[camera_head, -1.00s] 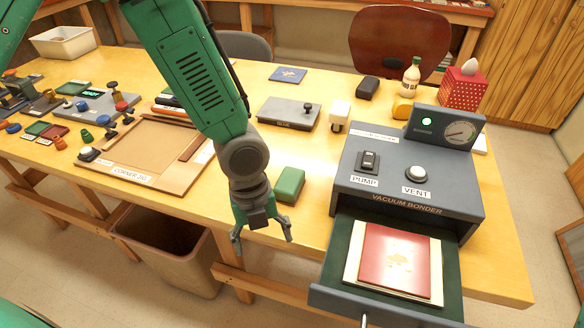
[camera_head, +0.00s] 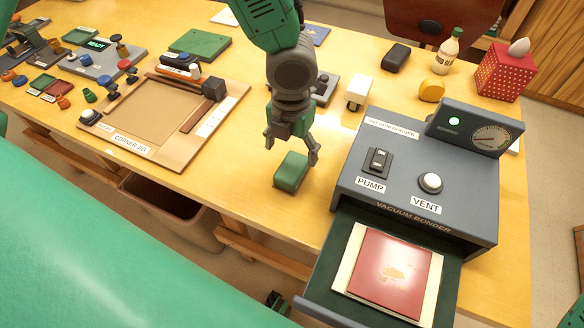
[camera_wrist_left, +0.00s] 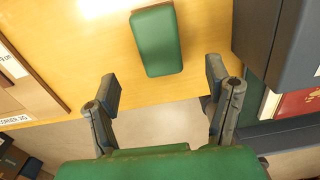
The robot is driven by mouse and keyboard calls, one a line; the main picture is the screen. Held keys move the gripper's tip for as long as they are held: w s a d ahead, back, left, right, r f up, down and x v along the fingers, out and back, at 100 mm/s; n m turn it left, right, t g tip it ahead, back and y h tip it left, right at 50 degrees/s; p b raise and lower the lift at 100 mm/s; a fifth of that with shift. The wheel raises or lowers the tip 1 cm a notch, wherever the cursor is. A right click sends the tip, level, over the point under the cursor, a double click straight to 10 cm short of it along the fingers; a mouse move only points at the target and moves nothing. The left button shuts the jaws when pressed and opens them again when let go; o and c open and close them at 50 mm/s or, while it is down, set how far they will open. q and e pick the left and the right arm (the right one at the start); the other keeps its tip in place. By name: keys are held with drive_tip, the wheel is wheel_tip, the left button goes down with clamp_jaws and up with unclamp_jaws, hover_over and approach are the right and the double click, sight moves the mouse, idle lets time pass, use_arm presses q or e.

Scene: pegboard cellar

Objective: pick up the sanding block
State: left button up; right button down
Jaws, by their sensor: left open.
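The sanding block (camera_head: 290,171) appears to be the green block with a brown underside, lying on the wooden table left of the vacuum bonder. My left gripper (camera_head: 291,150) is open and empty, just above and behind the block, with its fingers pointing down. In the left wrist view the block (camera_wrist_left: 157,41) lies beyond the open fingertips (camera_wrist_left: 163,88), roughly centred between them. A gap shows between fingers and block there. My right gripper is not in view.
The vacuum bonder (camera_head: 415,180) stands close on the right, its drawer (camera_head: 335,285) open with a red panel (camera_head: 395,268) inside. The corner jig (camera_head: 165,145) lies to the left. A white block (camera_head: 358,92) stands behind. Bare table surrounds the green block.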

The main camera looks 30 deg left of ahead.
sight(293, 166)
use_arm(q)
drive_tip(key=f, duration=0.3)
drive_tip(key=shift+w, duration=0.2)
drive_tip(key=shift+d+f, duration=0.2)
drive_tip(key=shift+f, duration=0.25)
drive_tip(key=f, duration=0.4)
drive_tip(key=shift+w+a+f, duration=0.1)
drive_tip(key=shift+a+f, duration=0.05)
drive_tip(key=shift+a, duration=0.05)
drive_tip(key=shift+a+f, duration=0.1)
drive_tip(key=shift+f, duration=0.1)
drive_tip(key=c, duration=1.3)
